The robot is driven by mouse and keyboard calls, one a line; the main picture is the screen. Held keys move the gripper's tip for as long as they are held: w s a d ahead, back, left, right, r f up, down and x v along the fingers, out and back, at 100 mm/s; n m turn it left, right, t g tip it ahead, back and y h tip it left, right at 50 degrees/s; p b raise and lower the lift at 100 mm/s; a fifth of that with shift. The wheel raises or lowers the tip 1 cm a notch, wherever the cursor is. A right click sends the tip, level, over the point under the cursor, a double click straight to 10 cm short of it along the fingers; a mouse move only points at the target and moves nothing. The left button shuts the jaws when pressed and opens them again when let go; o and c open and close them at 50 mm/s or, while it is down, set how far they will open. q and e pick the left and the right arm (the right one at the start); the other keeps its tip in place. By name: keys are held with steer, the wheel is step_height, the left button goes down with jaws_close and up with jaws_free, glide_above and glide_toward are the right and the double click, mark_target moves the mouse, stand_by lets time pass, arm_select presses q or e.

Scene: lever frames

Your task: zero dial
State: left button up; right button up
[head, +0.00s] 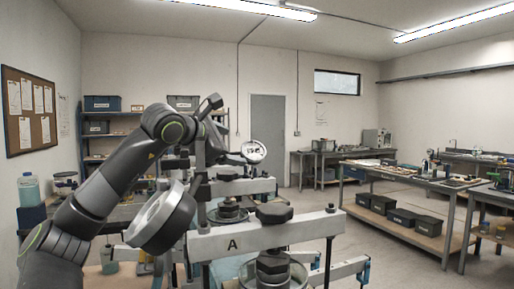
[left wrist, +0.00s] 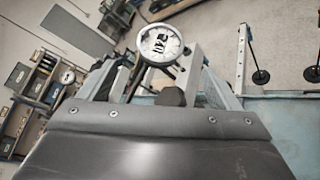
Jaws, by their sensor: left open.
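A round white dial (head: 254,151) with dark marks stands beyond the near lever frames in the head view. A white dial face with black marks (left wrist: 161,43) shows at the top middle of the left wrist view. A larger round gauge (head: 160,217), seen tilted and nearly edge-on, sits by the near lever frame marked A (head: 260,238). My left gripper (head: 212,138) is open, left of the white dial and apart from it in the picture. Its fingertips are partly hidden by a frame post, and contact cannot be told. My right gripper is not in view.
More lever frames with crossbars (head: 240,187) stand close behind frame A, crowding the space around my left arm. A workbench with tools (head: 415,175) stands at the right, with black bins on its lower shelf. Open floor (head: 385,255) lies between.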

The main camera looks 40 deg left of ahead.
mark_target(250, 150)
arm_select(q)
steer(key=p+x, duration=0.2)
steer(key=x, duration=0.3)
steer(key=shift+w+r, duration=0.1)
steer(key=shift+w, duration=0.2)
steer(key=p+x, duration=0.3)
steer(key=x, duration=0.3)
steer(key=shift+w+a+f, duration=0.1)
steer(key=shift+w+f, duration=0.2)
steer(key=shift+w, duration=0.2)
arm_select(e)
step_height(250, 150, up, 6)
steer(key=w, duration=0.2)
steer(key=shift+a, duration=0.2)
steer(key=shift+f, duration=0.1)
